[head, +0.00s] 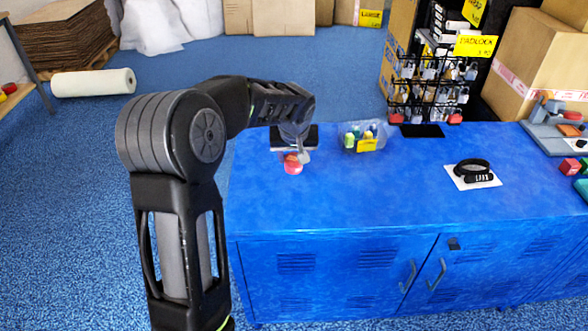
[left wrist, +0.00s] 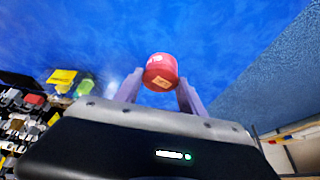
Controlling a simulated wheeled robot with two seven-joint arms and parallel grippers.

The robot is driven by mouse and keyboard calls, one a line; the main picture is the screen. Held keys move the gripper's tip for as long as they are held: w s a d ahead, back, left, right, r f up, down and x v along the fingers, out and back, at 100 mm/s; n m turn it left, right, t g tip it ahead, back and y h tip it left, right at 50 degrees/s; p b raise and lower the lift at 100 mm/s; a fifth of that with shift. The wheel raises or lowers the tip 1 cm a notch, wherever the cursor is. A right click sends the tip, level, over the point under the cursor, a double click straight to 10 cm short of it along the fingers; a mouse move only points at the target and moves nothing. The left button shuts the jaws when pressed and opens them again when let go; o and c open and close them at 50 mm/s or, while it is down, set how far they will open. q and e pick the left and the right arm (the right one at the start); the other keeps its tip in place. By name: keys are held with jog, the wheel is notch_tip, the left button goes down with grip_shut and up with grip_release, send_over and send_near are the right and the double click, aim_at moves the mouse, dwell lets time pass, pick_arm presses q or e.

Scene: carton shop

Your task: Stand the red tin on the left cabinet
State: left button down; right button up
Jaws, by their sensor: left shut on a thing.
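The red tin (head: 293,168) is at the left end of the blue cabinet's top (head: 330,205) in the head view. My left gripper (head: 298,155) reaches over the cabinet from the left and is shut on the tin. In the left wrist view the tin (left wrist: 160,70) sits between the two fingers, with a pale label on its side and blue surface behind it. I cannot tell whether its base touches the cabinet top. My right gripper is not in view.
A clear bin of small bottles (head: 363,137) stands right of the gripper. Farther right are a padlock rack (head: 432,85) and a black wristband on a white card (head: 472,174). The cabinet top's front middle is clear. A white roll (head: 93,82) lies on the floor.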

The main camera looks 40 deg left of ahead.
aim_at(294, 168)
pick_arm(q)
jog(key=shift+f, duration=2.35)
jog(key=shift+f, duration=0.1)
jog(key=shift+f+b, duration=0.15)
jog(key=shift+b, duration=0.2)
jog(key=c, duration=0.7)
grip_release()
jog(key=shift+r, duration=0.2)
jog(key=shift+r+p, duration=0.2)
jog(key=shift+p, duration=0.1)
jog(key=v, duration=1.1)
jog(key=shift+s+d+r, duration=0.2)
jog(key=shift+s+r, duration=0.05)
